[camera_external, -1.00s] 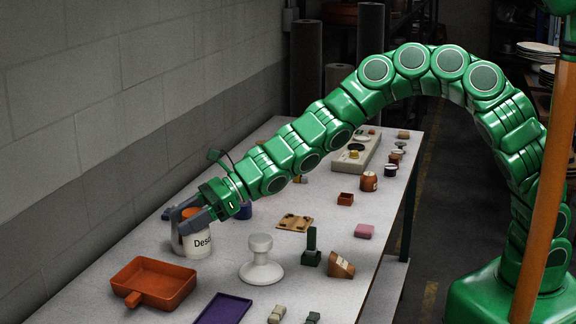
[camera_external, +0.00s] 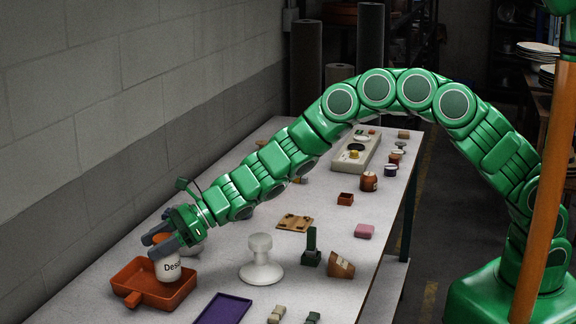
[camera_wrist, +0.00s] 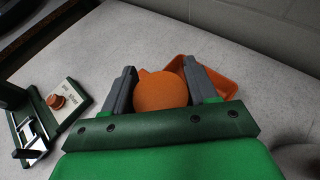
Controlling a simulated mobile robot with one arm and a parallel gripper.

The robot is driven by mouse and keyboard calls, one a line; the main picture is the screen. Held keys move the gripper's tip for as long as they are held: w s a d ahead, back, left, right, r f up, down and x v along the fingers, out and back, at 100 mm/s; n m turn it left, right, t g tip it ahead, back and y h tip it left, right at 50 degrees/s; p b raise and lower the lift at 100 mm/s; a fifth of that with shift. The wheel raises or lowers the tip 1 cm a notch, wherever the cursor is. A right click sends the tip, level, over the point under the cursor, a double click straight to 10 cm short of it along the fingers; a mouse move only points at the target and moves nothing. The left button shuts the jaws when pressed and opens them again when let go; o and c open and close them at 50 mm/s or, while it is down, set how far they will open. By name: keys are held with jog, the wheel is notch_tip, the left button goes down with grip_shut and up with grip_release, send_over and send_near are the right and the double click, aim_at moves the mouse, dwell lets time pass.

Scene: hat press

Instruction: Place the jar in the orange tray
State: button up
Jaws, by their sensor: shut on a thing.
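The jar (camera_external: 168,268) is white with dark lettering and an orange lid. My gripper (camera_external: 163,240) is shut on it near the top, and the jar is upright over the orange tray (camera_external: 185,291). Whether its bottom touches the tray floor I cannot tell. In the wrist view the orange lid (camera_wrist: 160,92) sits between the two grey fingers, and it hides the jar's body. The tray (camera_wrist: 217,72) shows behind the right finger. The tray has low walls and a short handle at its front left.
A white knobbed press form (camera_external: 261,262) stands right of the tray. A purple tray (camera_external: 222,309) lies in front. A wall runs along the left; the table between wall and orange tray is clear.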

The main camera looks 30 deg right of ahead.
jog(key=shift+w+a+f, duration=0.15)
jog(key=shift+a+f, duration=0.15)
jog(key=shift+f, duration=1.55)
jog(key=shift+f, duration=0.1)
jog(key=o, duration=1.4)
jog(key=shift+d, duration=0.1)
jog(key=shift+w+d+r, duration=0.1)
jog(key=shift+d+r, duration=0.25)
jog(key=shift+d, duration=0.15)
jog(key=v, duration=1)
jog(key=shift+d, duration=0.4)
